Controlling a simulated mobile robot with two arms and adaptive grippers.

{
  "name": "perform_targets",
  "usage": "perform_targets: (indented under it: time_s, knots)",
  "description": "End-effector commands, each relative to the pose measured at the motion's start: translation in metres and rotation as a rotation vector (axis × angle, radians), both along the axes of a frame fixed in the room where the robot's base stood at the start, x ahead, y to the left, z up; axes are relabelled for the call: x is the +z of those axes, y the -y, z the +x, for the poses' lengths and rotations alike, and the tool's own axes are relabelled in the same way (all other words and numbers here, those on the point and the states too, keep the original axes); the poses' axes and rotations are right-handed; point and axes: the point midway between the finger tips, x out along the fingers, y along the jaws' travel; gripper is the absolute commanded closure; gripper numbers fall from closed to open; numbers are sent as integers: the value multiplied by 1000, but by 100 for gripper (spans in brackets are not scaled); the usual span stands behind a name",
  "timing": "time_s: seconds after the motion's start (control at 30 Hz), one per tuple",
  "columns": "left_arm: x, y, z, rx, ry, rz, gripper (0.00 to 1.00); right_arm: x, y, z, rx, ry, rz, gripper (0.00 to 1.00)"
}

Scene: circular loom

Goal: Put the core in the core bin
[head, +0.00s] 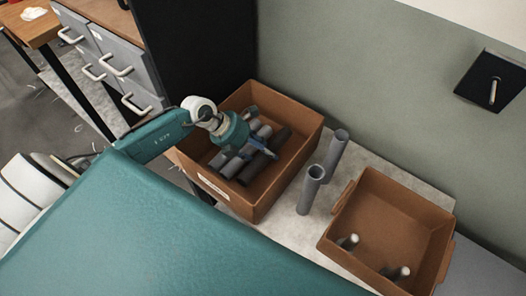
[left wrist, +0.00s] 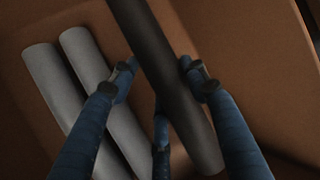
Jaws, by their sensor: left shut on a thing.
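The dark core (head: 249,172) lies low inside the brown labelled bin (head: 283,193) in the head view. My left gripper (head: 261,151) reaches down into this bin and is shut on the dark core. In the left wrist view the core (left wrist: 150,38) runs slantwise between the blue fingers (left wrist: 160,75). Whether the core touches the bin floor or the tubes beneath cannot be told. My right gripper is not in view.
Grey tubes (left wrist: 55,85) lie beside the core in the same bin. Two grey tubes (head: 310,190) (head: 335,155) stand upright on the pale surface (head: 375,160) to its right. A second brown bin (head: 385,210) holds a few pale-ended grey pieces (head: 347,242).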

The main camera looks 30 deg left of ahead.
Motion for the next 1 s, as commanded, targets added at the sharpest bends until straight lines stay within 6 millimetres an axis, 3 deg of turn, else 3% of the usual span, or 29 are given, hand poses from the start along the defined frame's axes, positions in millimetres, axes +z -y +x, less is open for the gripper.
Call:
perform_targets:
  time_s: [0.97,1.0]
  knots:
    - [-20,0,0,0,1,0,86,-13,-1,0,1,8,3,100]
    - [-20,0,0,0,1,0,47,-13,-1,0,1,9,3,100]
